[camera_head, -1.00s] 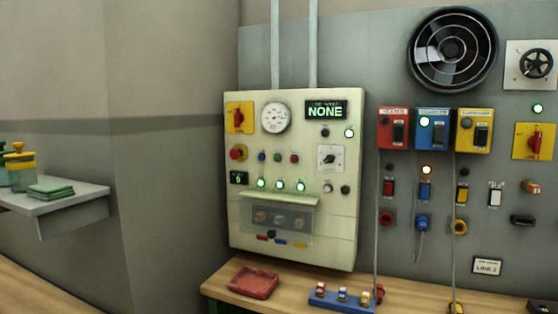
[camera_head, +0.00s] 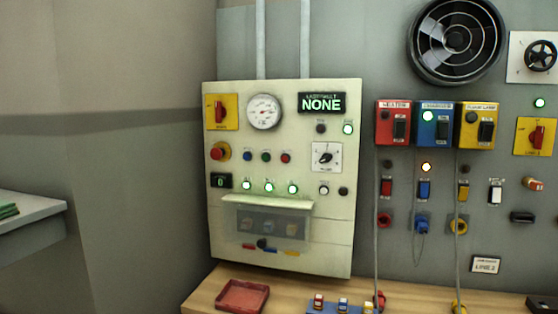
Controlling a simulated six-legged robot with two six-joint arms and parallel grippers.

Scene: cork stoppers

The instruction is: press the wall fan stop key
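The round black wall fan (camera_head: 457,40) is at the top right on the grey wall board. Labels are too small to read, so I cannot tell which is the fan stop key. Neither gripper is in view.
The panel display (camera_head: 321,104) reads NONE. Red (camera_head: 393,111), blue (camera_head: 433,112) and yellow (camera_head: 475,112) switch boxes hang right of the panel. A red tray (camera_head: 242,296) and a blue block (camera_head: 330,306) sit on the wooden bench below. A pale shelf (camera_head: 32,222) juts out at left.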

